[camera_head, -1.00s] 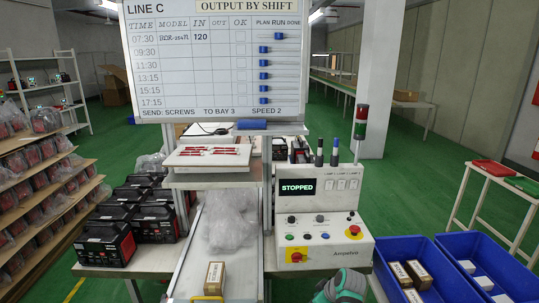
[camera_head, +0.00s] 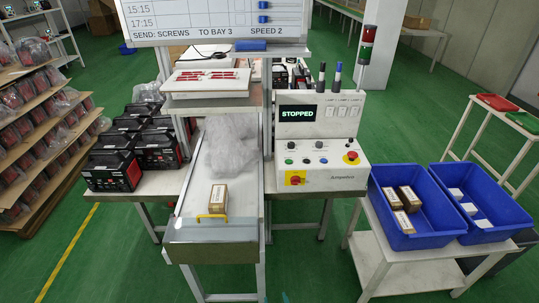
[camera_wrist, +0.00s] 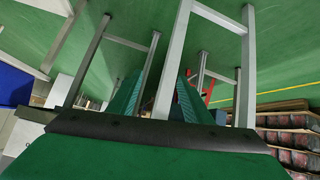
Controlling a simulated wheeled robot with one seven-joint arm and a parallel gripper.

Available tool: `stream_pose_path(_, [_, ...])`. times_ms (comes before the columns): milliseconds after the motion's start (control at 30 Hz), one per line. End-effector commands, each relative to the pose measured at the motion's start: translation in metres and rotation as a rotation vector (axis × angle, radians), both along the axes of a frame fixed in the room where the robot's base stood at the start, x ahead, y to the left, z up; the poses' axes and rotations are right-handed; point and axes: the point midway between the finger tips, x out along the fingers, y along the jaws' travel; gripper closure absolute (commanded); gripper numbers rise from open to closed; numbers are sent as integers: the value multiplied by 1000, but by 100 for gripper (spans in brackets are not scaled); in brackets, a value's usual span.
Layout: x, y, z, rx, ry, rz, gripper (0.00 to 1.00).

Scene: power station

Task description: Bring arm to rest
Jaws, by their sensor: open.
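My gripper (camera_wrist: 158,88) shows in the wrist view as two green fingers set apart, open with nothing between them. It points at the legs of a metal frame and the green floor. The gripper is apart from the work table and the bins.
A conveyor with a small box (camera_head: 218,196) and a yellow handle (camera_head: 212,217) stands ahead. Beside it is the control panel (camera_head: 318,140) reading STOPPED. Blue bins (camera_head: 411,238) stand on a white cart (camera_head: 372,262) at right. Green floor is free in front.

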Motion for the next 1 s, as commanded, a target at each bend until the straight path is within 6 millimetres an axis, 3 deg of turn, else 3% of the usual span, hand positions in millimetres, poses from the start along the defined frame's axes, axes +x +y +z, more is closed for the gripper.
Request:
stream_pose_path(33, [-20, 5, -1, 4, -11, -16, 55])
stream_pose_path(267, [-95, 16, 16, 28, -95, -94, 55])
stream_pose_path(467, [-157, 20, 47, 47, -173, -145, 55])
stream_pose_path(767, [-240, 22, 120, 84, -299, -189, 55])
stream_pose_path(1000, [-294, 22, 195, 126, -400, -192, 55])
